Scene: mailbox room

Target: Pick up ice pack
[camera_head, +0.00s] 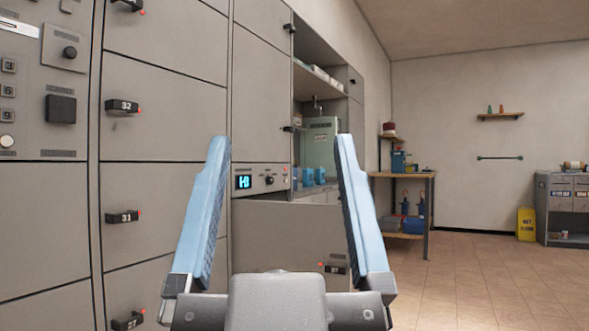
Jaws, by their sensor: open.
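My gripper (281,142) is open and empty, its two blue fingers spread wide in front of the lockers. I cannot make out an ice pack for certain. Small blue items (308,177) stand on a surface in the recess beyond, between the fingers as seen here and near the right finger. They are too small to tell what they are. They are well beyond the fingertips and not touched.
Grey lockers (165,120) with black handles line the left side. A grey panel (285,235) stands out ahead, below a unit with a lit display (243,182). A wooden table (405,173) stands farther back. The tiled floor (485,275) at right is clear.

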